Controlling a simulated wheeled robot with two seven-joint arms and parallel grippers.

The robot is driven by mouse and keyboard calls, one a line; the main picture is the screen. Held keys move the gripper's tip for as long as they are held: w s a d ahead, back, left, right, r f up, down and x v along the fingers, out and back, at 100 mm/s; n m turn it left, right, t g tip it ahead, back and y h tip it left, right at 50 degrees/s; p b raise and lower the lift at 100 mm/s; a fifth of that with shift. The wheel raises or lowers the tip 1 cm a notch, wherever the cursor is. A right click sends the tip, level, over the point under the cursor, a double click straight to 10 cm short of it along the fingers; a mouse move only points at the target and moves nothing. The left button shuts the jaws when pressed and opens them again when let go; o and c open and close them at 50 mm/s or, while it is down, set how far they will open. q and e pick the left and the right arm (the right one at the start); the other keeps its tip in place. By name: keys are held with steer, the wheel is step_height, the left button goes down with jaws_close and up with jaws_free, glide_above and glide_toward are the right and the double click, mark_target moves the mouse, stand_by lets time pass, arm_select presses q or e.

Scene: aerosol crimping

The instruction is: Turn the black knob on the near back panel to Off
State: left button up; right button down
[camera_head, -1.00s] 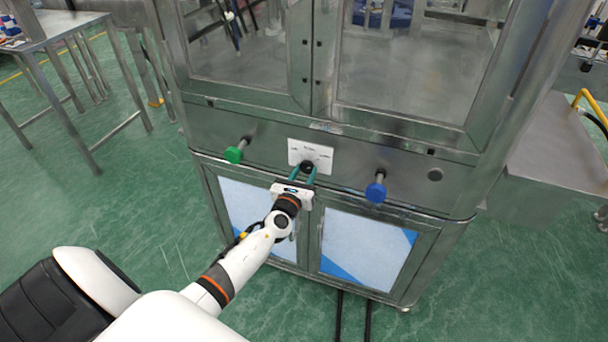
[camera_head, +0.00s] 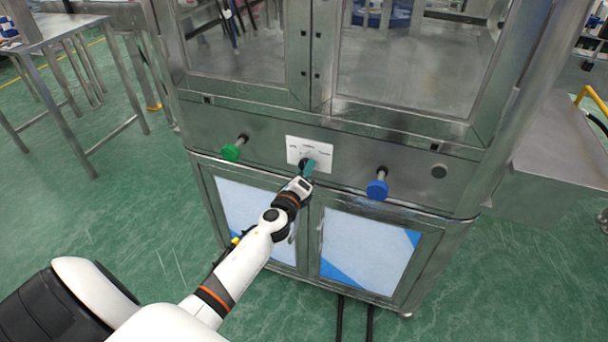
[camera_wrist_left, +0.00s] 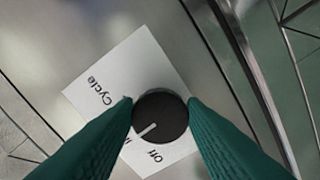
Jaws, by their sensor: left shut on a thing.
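The black knob (camera_wrist_left: 160,117) sits on a white label plate (camera_wrist_left: 125,70) on the steel panel; the plate also shows in the head view (camera_head: 323,150). My left gripper (camera_wrist_left: 161,101) is shut on the knob, one green finger on each side. The gripper also shows in the head view (camera_head: 308,166), where it mostly hides the knob. In the wrist view, the knob's white line points to the lower left, between a word mostly hidden by the left finger and "Off". "Cycle" is farther up the plate. My right gripper is not in view.
A green button (camera_head: 231,152) sticks out left of the plate and a blue button (camera_head: 377,189) sticks out to its right. Cabinet doors are below and glazed doors above. A steel table (camera_head: 55,30) stands at the far left.

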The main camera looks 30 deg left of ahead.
arm_select(q)
steer(key=n, duration=0.8)
steer(key=shift+r+n, duration=0.15)
steer(key=shift+n, duration=0.55)
steer(key=o, duration=1)
steer(key=v, duration=1.2)
steer(key=shift+b, duration=0.4)
